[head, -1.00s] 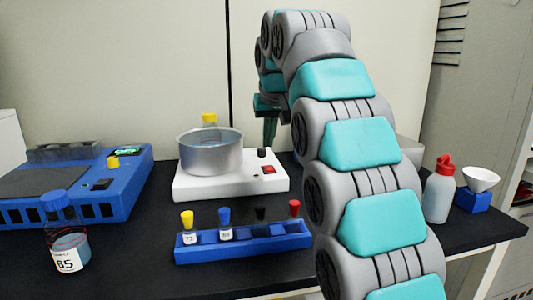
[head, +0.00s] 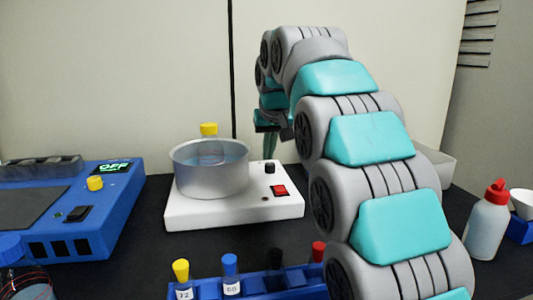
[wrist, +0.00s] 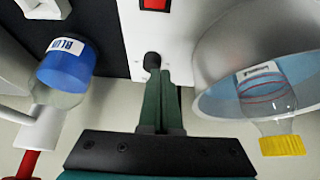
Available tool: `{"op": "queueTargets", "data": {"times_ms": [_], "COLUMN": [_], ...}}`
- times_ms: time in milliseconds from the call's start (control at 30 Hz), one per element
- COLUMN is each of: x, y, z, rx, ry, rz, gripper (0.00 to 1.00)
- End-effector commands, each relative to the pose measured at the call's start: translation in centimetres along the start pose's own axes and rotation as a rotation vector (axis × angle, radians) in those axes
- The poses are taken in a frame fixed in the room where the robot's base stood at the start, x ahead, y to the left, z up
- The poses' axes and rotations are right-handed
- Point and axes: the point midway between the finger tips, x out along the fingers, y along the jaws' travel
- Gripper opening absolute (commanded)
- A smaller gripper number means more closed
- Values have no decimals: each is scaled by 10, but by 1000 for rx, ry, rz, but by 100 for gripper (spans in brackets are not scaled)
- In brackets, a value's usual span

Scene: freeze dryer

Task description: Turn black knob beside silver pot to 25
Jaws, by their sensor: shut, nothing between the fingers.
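The black knob (head: 270,168) sits on the top of the white hot plate (head: 233,207), right of the silver pot (head: 211,178). The silver pot holds liquid and a yellow-capped bottle (head: 209,143). In the wrist view the knob (wrist: 152,61) is right at the tips of my gripper (wrist: 160,75), whose green fingers are together. I cannot tell whether the tips touch it. In the head view my gripper (head: 270,147) points down above and behind the knob, partly hidden by my arm. No scale numbers are readable around the knob.
A red switch (head: 280,191) is in front of the knob. A blue device (head: 75,205) reading OFF stands left. A blue rack (head: 255,283) with capped vials is in front. A white red-capped bottle (head: 488,222) stands right. A blue-capped bottle (wrist: 66,72) shows left in the wrist view.

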Motion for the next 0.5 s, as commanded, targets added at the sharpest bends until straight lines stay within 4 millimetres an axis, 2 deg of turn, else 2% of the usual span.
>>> {"op": "queueTargets", "data": {"times_ms": [200, 500], "x": [22, 32], "y": [0, 0], "z": [12, 18], "rx": [0, 0], "ry": [1, -2], "rz": [0, 0], "gripper": [0, 0]}}
